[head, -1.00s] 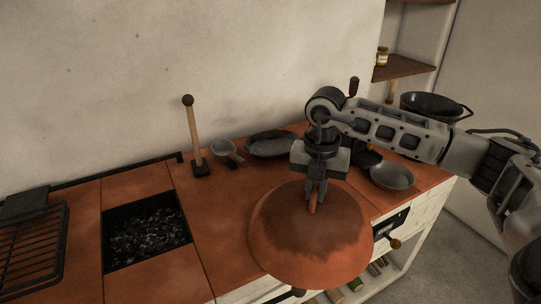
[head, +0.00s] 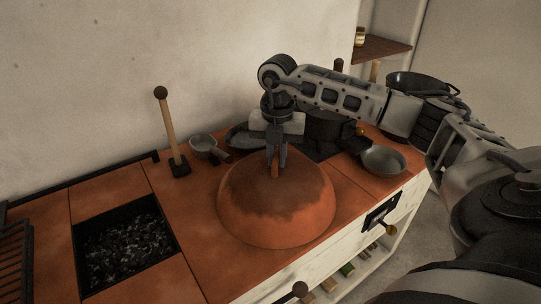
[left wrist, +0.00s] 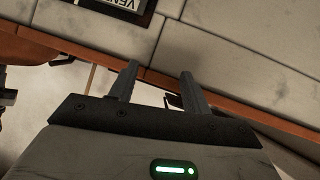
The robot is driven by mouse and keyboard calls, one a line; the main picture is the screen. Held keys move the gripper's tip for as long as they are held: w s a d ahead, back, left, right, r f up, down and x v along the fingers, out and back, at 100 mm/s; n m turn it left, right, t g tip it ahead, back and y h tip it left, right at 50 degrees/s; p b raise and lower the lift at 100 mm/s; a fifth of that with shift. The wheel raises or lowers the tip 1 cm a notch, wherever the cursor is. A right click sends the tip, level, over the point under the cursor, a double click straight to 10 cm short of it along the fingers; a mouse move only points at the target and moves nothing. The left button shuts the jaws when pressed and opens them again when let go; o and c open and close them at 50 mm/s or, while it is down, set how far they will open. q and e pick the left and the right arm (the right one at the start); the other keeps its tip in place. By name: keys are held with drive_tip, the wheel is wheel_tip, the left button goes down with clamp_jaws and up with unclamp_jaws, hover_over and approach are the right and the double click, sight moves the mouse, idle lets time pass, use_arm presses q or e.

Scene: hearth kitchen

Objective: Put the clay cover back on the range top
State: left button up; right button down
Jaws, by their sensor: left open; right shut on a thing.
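The clay cover (head: 276,205) is a terracotta dome with a darker, scorched top. My right gripper (head: 275,172) is shut on the knob at its top and holds it upright. The cover is over the tiled range top (head: 198,247), right of the open pit of dark coals (head: 125,245). I cannot tell whether its rim touches the tiles. My left gripper (left wrist: 160,82) shows only in the left wrist view, open and empty, in front of pale panels with an orange edge.
A wood-handled tool (head: 170,130) stands upright behind the pit. A small pan (head: 204,146), a dark dish (head: 245,137) and a dark pot (head: 325,128) stand behind the cover. A dark grill (head: 15,260) lies at far left.

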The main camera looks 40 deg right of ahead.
drive_tip(key=shift+s+r, duration=0.2)
drive_tip(key=shift+f, duration=0.2)
drive_tip(key=c, duration=1.4)
unclamp_jaws()
drive_tip(key=shift+c, duration=0.2)
wheel_tip(320, 180, up, 12)
drive_tip(key=shift+r+p, duration=0.15)
drive_tip(key=shift+p, duration=0.3)
